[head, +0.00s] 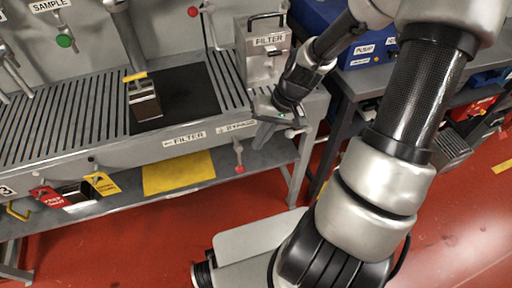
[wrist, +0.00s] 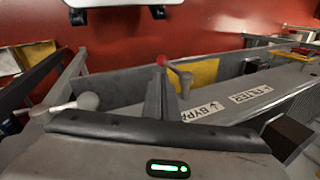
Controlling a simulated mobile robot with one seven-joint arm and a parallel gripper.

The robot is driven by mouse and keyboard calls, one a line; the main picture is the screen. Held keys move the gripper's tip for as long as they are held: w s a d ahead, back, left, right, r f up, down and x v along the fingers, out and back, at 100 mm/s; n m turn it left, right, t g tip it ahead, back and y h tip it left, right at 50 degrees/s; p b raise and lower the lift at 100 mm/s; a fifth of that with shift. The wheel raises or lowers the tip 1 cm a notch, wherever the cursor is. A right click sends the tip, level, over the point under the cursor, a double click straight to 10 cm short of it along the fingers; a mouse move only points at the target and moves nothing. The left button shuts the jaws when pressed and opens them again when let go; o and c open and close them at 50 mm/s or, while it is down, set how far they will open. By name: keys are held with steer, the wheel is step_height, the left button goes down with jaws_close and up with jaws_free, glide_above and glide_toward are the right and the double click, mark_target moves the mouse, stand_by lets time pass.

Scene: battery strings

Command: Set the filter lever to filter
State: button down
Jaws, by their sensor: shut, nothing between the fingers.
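The filter lever (head: 238,158) is a short metal arm with a red ball end on the front face of the grated bench. In the head view it hangs down, below the BYPASS label (head: 236,127) and right of the FILTER label (head: 184,138). In the wrist view the lever's red ball (wrist: 162,60) shows just beyond my fingertips, with both labels to its right. My gripper (head: 262,136) is shut and empty, at the bench's right front corner, right of the lever. Its fingers (wrist: 160,85) point toward the lever; contact cannot be told.
A grey FILTER box (head: 268,50) stands behind my gripper. A black plate (head: 188,95) and a metal block with a yellow top (head: 144,100) lie on the grate. A lower shelf holds a yellow sheet (head: 178,173). Blue bins (head: 365,50) sit on the right bench.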

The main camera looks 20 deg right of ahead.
steer(key=b, duration=0.3)
glide_toward(243, 166)
steer(key=x, duration=0.5)
steer(key=shift+w+p, duration=0.15)
steer(key=shift+p, duration=0.15)
